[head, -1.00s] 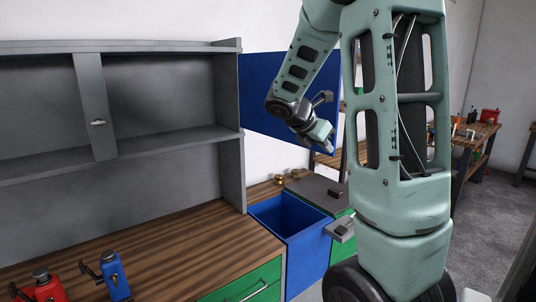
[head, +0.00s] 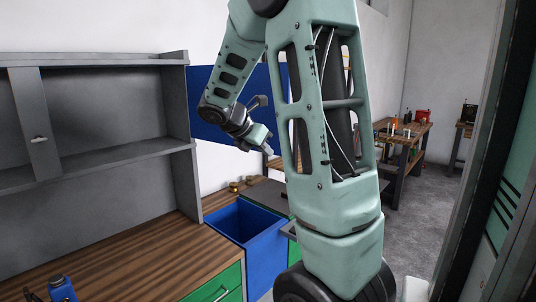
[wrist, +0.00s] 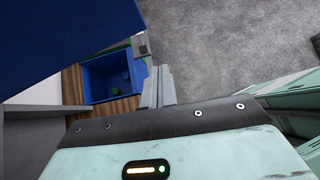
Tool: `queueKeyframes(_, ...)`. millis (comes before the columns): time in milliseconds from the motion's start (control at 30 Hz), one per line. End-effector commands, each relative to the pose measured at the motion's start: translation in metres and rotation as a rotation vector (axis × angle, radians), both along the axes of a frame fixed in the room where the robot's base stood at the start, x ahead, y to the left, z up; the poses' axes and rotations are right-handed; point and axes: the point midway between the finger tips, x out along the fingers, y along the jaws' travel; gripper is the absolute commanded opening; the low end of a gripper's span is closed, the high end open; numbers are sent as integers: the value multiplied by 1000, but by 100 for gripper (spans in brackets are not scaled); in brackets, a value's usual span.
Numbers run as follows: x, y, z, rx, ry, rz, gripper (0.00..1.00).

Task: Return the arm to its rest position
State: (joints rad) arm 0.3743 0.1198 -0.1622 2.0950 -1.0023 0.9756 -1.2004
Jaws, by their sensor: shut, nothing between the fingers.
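My gripper (head: 256,147) hangs at the end of my bent arm, in front of a blue panel and above the bench end. It is shut and empty. In the wrist view its fingers (wrist: 158,86) are pressed together, with grey floor and a blue bin behind them. My arm is folded, with the upper link raised and the forearm slanting down to the left of the column.
An open blue bin (head: 245,223) is set at the bench's right end; a small green thing lies inside it in the wrist view. A wooden bench (head: 130,262) with a grey shelf (head: 120,155) stands left. A blue tool (head: 62,289) is on it. Floor (head: 425,205) is clear right.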

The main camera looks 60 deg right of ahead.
Motion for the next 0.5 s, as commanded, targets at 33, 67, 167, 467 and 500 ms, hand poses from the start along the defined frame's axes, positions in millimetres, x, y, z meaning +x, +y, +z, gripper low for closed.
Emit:
queueKeyframes(33, 1, 7, 3, 0, -3, 2, 0)
queueKeyframes(67, 2, 11, 6, -1, -4, 2, 0)
queueKeyframes(167, 2, 24, 19, 0, -4, 2, 0)
queueKeyframes(467, 4, 54, 48, 1, 0, -1, 0)
queueKeyframes(500, 5, 56, 50, 1, 1, 0, 0)
